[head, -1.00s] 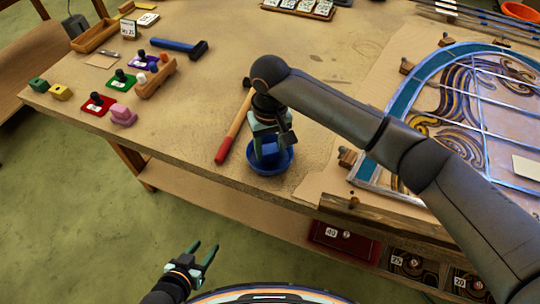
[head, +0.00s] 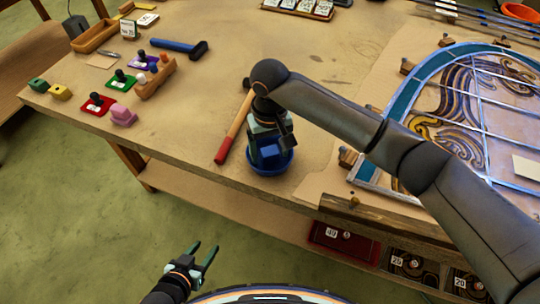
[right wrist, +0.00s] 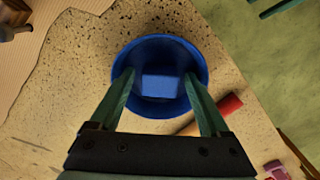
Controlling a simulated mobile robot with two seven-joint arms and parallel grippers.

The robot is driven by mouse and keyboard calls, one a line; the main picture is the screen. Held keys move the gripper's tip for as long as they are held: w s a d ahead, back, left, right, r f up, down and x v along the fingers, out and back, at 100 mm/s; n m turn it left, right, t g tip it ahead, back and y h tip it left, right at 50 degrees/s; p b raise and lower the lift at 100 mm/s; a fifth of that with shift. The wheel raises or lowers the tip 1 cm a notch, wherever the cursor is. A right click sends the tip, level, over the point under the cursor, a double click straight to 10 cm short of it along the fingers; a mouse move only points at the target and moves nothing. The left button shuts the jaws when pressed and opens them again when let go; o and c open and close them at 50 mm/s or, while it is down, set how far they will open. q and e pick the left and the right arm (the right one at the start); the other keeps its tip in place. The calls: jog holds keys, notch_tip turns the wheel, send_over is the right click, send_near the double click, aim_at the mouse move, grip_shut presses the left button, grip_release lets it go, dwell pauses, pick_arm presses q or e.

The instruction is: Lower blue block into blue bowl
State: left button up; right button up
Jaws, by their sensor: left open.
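The blue bowl (head: 272,170) stands on the workbench near its front edge, and it also shows in the right wrist view (right wrist: 160,46). The blue block (right wrist: 161,86) is inside the bowl's outline, between the fingers of my right gripper (right wrist: 159,80). A gap shows between the block and each finger, so the gripper looks open around or just above it. Whether the block rests on the bowl's bottom is hard to tell. In the head view the right gripper (head: 269,150) points down over the bowl. My left gripper (head: 207,252) is open and empty, away from the bench.
A red-handled hammer (head: 232,135) lies just left of the bowl. The leaded panel (head: 455,110) is to the right, with wooden blocks at its edge. Coloured pads with stamps (head: 98,104) and a wooden holder (head: 156,78) are at the left. The bench's middle is fairly clear.

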jog(key=shift+o, duration=0.2)
notch_tip(320, 180, up, 12)
jog(key=shift+r, duration=0.25)
dwell(0.4)
